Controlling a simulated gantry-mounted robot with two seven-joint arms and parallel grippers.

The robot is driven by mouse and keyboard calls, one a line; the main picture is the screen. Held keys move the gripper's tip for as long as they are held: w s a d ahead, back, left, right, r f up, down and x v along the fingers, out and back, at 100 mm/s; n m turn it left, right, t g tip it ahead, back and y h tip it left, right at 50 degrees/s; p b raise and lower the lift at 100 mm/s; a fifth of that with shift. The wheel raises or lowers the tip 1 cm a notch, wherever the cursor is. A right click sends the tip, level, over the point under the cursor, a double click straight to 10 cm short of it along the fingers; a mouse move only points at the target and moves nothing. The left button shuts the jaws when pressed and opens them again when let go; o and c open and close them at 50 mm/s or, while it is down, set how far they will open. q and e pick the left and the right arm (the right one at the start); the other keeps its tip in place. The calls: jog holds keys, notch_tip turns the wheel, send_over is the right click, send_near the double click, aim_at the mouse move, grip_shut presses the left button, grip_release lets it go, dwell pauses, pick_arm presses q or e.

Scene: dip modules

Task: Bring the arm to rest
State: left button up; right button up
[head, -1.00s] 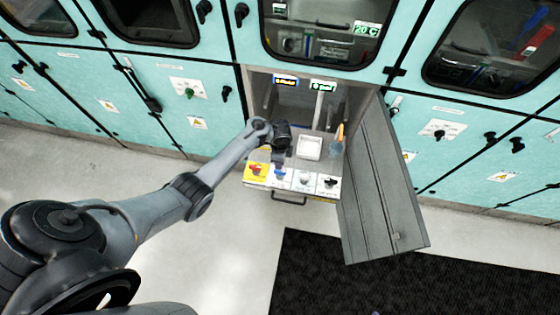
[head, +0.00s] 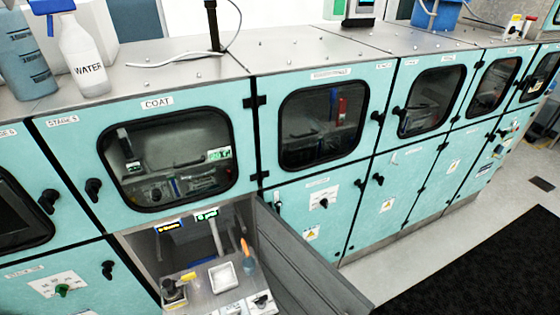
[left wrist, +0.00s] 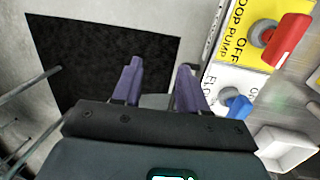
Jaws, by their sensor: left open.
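My left gripper (left wrist: 160,84) shows in the left wrist view with its two purple fingers apart and nothing held between them. It is above the floor beside a panel with a red switch (left wrist: 287,42) on a yellow label and a blue switch (left wrist: 237,103) on a white label. The panel is to the right of the fingers. Neither of my arms shows in the head view now. My right gripper is in no view.
The pull-out shelf holds a white square dish (head: 223,276), a container with an orange-handled tool (head: 246,249) and a dark item (head: 173,291). An open grey door (head: 305,265) stands right of it. A black mat (left wrist: 95,60) lies on the floor. A water bottle (head: 84,62) stands on the counter.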

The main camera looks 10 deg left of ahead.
pick_arm(q)
jog(key=s+d+n, duration=0.1)
jog(key=s+d, duration=0.4)
jog(key=s, duration=0.6)
jog(key=s+d+r+n+t, duration=0.2)
jog(key=d+r+n, duration=0.1)
jog(key=r, duration=0.7)
notch_tip(320, 180, up, 30)
jog(key=w+n+t+p, duration=0.2)
jog(key=n+p, duration=0.4)
jog(key=p, duration=0.7)
jog(key=shift+w+d+t, duration=0.3)
jog(key=shift+t, duration=0.5)
